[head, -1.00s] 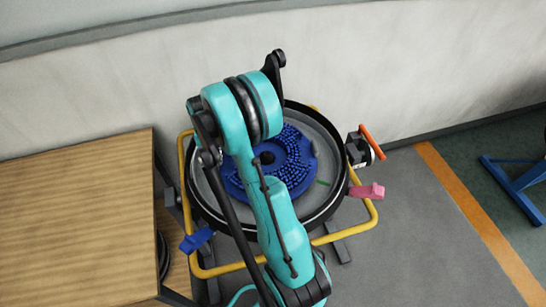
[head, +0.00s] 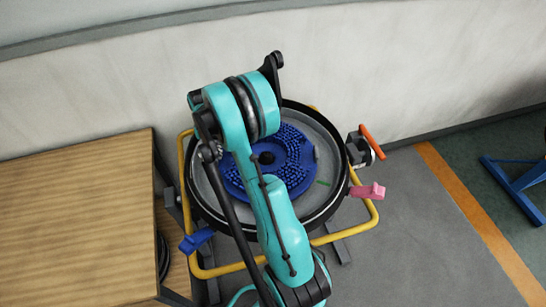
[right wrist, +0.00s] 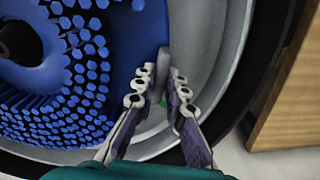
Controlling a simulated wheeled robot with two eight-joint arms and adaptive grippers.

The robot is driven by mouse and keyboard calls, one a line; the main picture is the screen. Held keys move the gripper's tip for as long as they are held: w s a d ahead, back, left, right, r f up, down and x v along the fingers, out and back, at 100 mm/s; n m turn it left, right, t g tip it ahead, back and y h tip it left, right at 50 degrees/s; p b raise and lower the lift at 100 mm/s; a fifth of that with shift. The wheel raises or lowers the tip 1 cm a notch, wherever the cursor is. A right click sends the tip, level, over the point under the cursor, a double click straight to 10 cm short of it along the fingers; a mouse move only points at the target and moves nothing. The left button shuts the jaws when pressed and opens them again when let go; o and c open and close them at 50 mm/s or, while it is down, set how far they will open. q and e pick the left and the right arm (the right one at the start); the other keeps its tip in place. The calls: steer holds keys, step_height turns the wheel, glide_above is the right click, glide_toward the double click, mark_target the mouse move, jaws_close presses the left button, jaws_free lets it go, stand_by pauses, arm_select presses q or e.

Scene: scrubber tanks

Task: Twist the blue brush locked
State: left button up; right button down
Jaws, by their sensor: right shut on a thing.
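The blue brush (head: 292,148) is a round disc with blue bristles and a dark centre hole. It lies in the round grey tank with a black rim (head: 334,195). A small grey tab (head: 317,153) stands at its right edge. In the right wrist view the brush (right wrist: 85,75) fills the left side. There my right gripper (right wrist: 161,82) is shut on another grey tab (right wrist: 164,58) at the brush's outer edge. My teal arm covers part of the brush and tank in the head view, and the fingertips cannot be made out there. My left gripper is not in view.
A yellow tube frame (head: 374,215) surrounds the tank. A blue lever (head: 196,240), a pink lever (head: 368,191) and an orange-handled valve (head: 371,142) stick out around it. A wooden table (head: 75,215) stands close on the left. A pale wall is behind.

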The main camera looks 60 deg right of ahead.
steer(key=shift+w+d+m, duration=0.4)
steer(key=shift+d+m, duration=0.05)
steer(key=shift+d, duration=0.2)
steer(key=shift+w+d+m, duration=0.35)
steer(key=shift+d+m, duration=0.1)
steer(key=shift+d, duration=0.15)
steer(key=shift+d, duration=0.15)
steer(key=shift+w+d+m, duration=0.25)
steer(key=shift+d+m, duration=0.15)
steer(key=shift+d, duration=0.2)
steer(key=shift+w+d+m, duration=0.25)
steer(key=shift+d+m, duration=0.15)
steer(key=shift+d, duration=0.2)
steer(key=shift+d, duration=0.1)
steer(key=shift+w+d, duration=0.1)
steer(key=shift+d, duration=0.05)
steer(key=c, duration=1.5)
jaws_free()
steer(key=shift+d+m, duration=0.1)
steer(key=shift+m, duration=0.2)
